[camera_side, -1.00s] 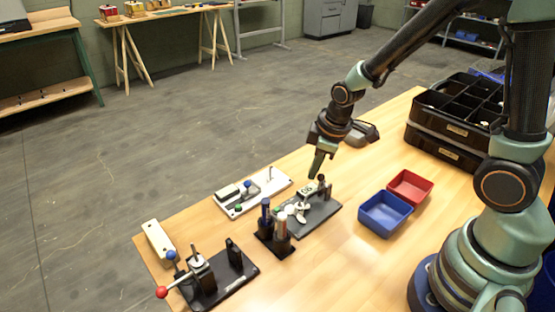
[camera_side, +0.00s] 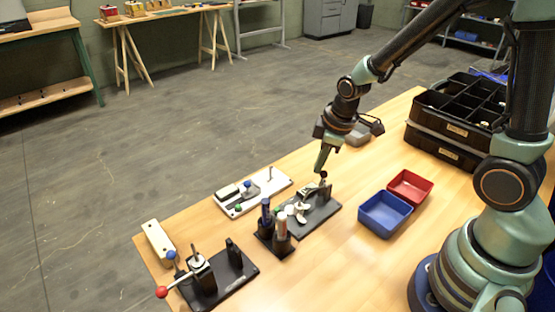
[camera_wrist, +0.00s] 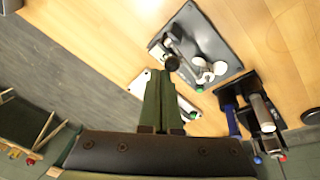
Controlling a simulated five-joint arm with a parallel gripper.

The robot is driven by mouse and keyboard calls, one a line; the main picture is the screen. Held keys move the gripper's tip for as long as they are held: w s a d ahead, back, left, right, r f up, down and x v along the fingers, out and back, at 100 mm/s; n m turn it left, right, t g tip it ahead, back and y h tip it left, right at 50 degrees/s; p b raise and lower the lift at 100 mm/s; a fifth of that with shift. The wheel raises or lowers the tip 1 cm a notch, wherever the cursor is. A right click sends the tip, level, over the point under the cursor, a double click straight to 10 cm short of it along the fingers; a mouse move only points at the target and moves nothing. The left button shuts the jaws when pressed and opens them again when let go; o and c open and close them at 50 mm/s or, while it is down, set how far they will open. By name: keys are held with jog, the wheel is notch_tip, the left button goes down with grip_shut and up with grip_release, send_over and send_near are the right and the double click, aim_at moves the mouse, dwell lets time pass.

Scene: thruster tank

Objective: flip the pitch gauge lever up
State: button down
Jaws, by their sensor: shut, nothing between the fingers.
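A dark plate (camera_side: 325,213) lies on the table, bearing a small mechanism and a pale bladed propeller (camera_side: 301,210). A black-knobbed post or lever (camera_side: 323,176) stands at its far edge; I take this for the pitch gauge lever. My gripper (camera_side: 319,170) is shut and empty, pointing down beside that knob. In the wrist view my gripper (camera_wrist: 160,73) has its fingertips just left of the black knob (camera_wrist: 172,63), with the dark plate (camera_wrist: 218,38) beyond. I cannot tell whether they touch. The lever's lower part is partly hidden.
A black holder with upright tubes (camera_side: 276,241) stands in front of the plate. A white board (camera_side: 268,186) lies behind it, a red-knobbed clamp (camera_side: 200,279) at left. Blue (camera_side: 385,215) and red bins (camera_side: 410,187) stand right. Table between plate and bins is clear.

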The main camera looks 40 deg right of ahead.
jog(key=shift+s+d+f, duration=0.1)
jog(key=shift+d+f, duration=0.15)
jog(key=shift+d, duration=0.65)
jog(key=shift+s+d+f, duration=0.1)
jog(key=shift+d+f, duration=0.15)
jog(key=shift+d, duration=0.7)
jog(key=shift+d+f, duration=0.25)
jog(key=shift+d, duration=0.75)
jog(key=shift+r, duration=0.15)
jog(key=w+r, duration=0.4)
jog(key=s+d+f+h, duration=0.1)
jog(key=s+d+f, duration=0.15)
jog(key=d, duration=0.65)
jog(key=s+a+r+m+t, duration=0.1)
jog(key=s+a+r+m, duration=0.2)
jog(key=a+r, duration=0.5)
jog(key=s+a+r+m+t+y, duration=0.1)
jog(key=s+a+r+m, duration=0.3)
jog(key=s+a+r, duration=0.2)
jog(key=shift+s+a+r, duration=0.3)
jog(key=shift+a+r, duration=0.55)
jog(key=shift+a, duration=0.05)
